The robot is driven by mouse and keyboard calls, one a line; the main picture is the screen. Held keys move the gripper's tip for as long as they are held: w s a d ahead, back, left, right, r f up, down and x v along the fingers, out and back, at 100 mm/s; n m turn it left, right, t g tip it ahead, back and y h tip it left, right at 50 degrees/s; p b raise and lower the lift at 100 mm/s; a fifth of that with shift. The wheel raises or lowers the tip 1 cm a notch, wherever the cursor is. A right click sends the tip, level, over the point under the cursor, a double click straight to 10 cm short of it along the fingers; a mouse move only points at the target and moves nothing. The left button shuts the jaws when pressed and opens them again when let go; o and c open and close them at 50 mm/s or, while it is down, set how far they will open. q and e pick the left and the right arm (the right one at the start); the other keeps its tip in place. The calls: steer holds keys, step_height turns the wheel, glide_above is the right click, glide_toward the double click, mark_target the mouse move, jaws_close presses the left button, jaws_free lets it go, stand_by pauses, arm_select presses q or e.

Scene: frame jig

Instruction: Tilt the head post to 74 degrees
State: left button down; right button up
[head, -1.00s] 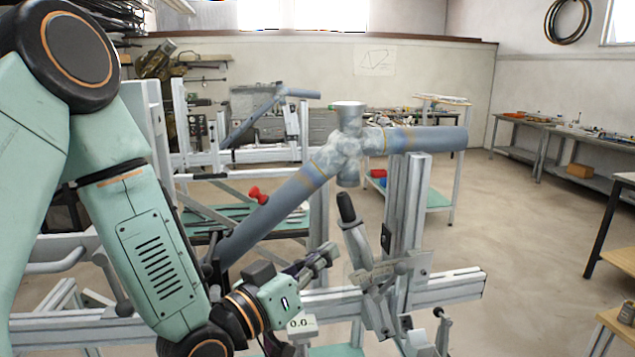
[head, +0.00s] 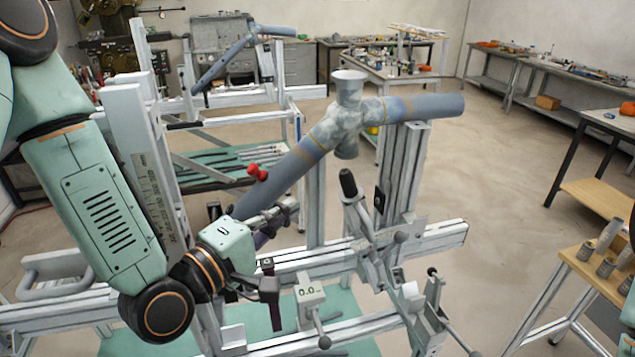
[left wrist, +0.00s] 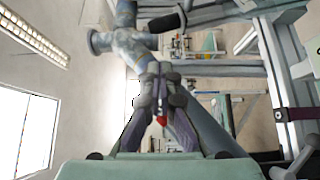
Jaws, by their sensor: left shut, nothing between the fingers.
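A grey-blue tube frame (head: 280,180) is held in the jig. My left gripper (head: 286,208) is shut and empty, left of the lever and in front of the sloping tube. Its fingers (left wrist: 160,75) also show in the left wrist view.
A red knob (head: 257,172) sits by the sloping tube. The jig's horizontal rail (head: 440,238) runs below, with clamp handles (head: 435,310) at its right. A bench with metal cups (head: 605,262) stands at right. The floor between is clear.

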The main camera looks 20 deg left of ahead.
arm_select(q)
steer(key=b+x, duration=0.3)
steer(key=x, duration=0.6)
steer(key=shift+w+d, duration=0.15)
steer(key=shift+d, duration=0.35)
steer(key=shift+a+r, duration=0.1)
steer(key=shift+a, duration=0.2)
steer(key=shift+w, duration=0.1)
